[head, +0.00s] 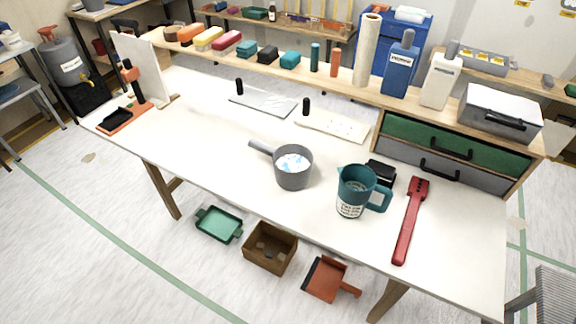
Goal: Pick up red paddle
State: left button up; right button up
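The red paddle (408,224) lies flat on the right part of the white table. It is long and thin. Its wider, slotted-looking end points to the back and its handle end points to the front edge. It lies to the right of the teal measuring jug (352,191), apart from it. Neither of my grippers shows in the head view.
A grey pot (293,168) with white contents stands mid-table. A black object (381,172) sits behind the jug. A drawer unit (440,151) stands behind the paddle. The white table (460,235) is bare right of the paddle. Bins and an orange dustpan (327,280) lie on the floor.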

aim_at(418, 188)
jog(key=z, duration=1.1)
jog(key=i+j, duration=0.1)
jog(key=j, duration=0.4)
jog(key=i+j+u, duration=0.1)
jog(key=j, duration=0.4)
jog(key=i+j, duration=0.1)
jog(key=j, duration=0.4)
jog(key=i+j, duration=0.1)
jog(key=j, duration=0.4)
jog(key=j+z, duration=0.1)
jog(key=z, duration=1.15)
